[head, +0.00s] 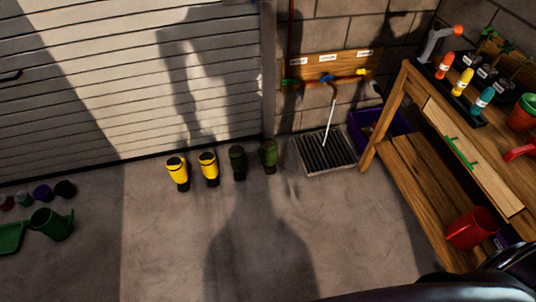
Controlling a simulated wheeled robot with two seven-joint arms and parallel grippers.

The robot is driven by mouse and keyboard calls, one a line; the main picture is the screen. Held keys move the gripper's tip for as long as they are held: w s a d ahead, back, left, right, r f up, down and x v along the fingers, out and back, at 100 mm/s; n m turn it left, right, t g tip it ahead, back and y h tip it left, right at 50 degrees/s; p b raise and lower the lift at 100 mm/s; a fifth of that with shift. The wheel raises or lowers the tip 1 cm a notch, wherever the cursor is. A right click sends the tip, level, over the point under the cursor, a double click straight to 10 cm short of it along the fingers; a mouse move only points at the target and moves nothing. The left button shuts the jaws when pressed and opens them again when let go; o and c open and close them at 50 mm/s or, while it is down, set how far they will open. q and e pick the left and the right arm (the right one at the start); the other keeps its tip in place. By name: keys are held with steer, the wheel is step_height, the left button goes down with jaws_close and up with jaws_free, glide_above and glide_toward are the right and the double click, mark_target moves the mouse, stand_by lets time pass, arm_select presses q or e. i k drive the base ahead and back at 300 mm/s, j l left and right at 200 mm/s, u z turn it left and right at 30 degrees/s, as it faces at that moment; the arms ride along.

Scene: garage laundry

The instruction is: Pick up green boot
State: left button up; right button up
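Two green boots stand upright side by side on the concrete floor near the garage door. The left one (238,163) is very dark green and the right one (269,156) is a little lighter. Two yellow boots with dark lower parts stand in the same row, one at the far left (178,172) and one nearer the green pair (208,168). Neither of my grippers shows. A dark, smooth part fills the bottom right edge of the view, and no fingers can be made out on it.
A floor drain grate (326,153) lies right of the boots. A green watering can (51,224) stands at the left. Floor before the boots is clear.

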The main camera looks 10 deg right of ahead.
mark_target(267, 152)
steer(key=i+l+z, duration=0.15)
steer(key=l, duration=0.4)
steer(key=i+l+z, duration=0.2)
steer(key=i+l, duration=0.2)
steer(key=i+l+z, duration=0.15)
steer(key=i+l, duration=0.15)
steer(key=l, duration=0.25)
